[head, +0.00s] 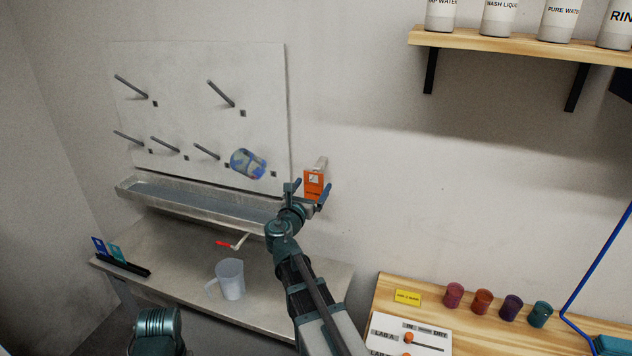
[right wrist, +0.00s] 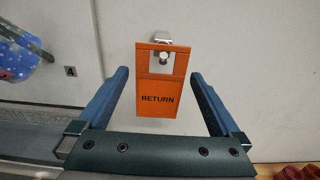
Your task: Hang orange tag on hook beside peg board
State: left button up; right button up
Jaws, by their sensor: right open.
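The orange tag (head: 314,184) is at the metal hook (head: 321,164) on the wall, just right of the peg board (head: 200,70). In the right wrist view the tag (right wrist: 157,100) reads RETURN and hangs upright, with the hook (right wrist: 163,57) showing through the opening near its top. My right gripper (head: 307,193) is open, with one finger on each side of the tag. In the right wrist view there is a visible gap between the tag and both fingers of this gripper (right wrist: 160,95). My left gripper is not in view; only part of my left arm shows at bottom left.
A metal trough (head: 200,200) runs below the board. A clear jug (head: 230,279) and a red-handled tool (head: 232,242) are on the bench (head: 180,262). The wall right of the hook is clear.

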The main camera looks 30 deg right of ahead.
jog(key=v, duration=0.9)
jog(key=s+a+f+m+g+y, duration=0.3)
jog(key=s+a+f+m, duration=0.1)
jog(key=a+f+m, duration=0.3)
jog(key=s+a+f+m+g+y, duration=0.3)
jog(key=s+a+f+m, duration=0.15)
jog(key=f+m, duration=0.35)
jog(key=s+a+f+m+g+y, duration=0.3)
jog(key=s+a+f, duration=0.1)
jog(key=a, duration=0.4)
jog(key=s+a+f+m+g+y+b, duration=0.1)
jog(key=s+a+f+m+g+y, duration=0.1)
jog(key=s+a, duration=0.5)
jog(key=shift+s+a+f+m+g+y, duration=0.25)
jog(key=shift+a+f+m+g+y, duration=0.15)
jog(key=shift+a+f+m+y, duration=0.55)
